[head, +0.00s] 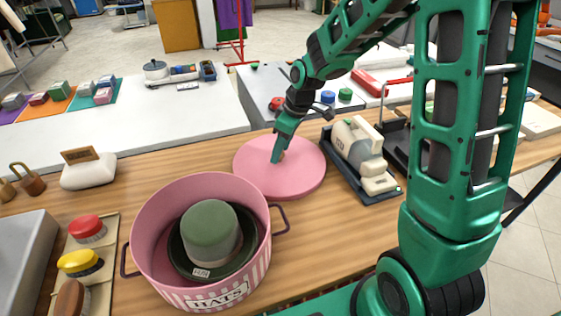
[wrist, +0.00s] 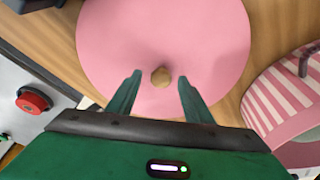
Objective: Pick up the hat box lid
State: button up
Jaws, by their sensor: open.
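The hat box lid (head: 298,172) is a round pink disc lying flat on the wooden table, right of and behind the hat box. My gripper (head: 279,155) is over the lid's middle, pointing down. In the wrist view my gripper (wrist: 158,85) is open, with one finger on each side of the knob and gaps between. The pink hat box (head: 151,225) stands open with a green hat (head: 211,232) inside.
A cream and dark device (head: 357,150) on a dark tray stands close right of the lid. Left are brushes with red and yellow tops (head: 80,262) and a white rounded block (head: 88,172). A white counter (head: 150,115) runs behind the table.

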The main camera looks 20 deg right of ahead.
jog(key=shift+f, duration=0.25)
grip_shut()
jog(key=shift+r, duration=0.1)
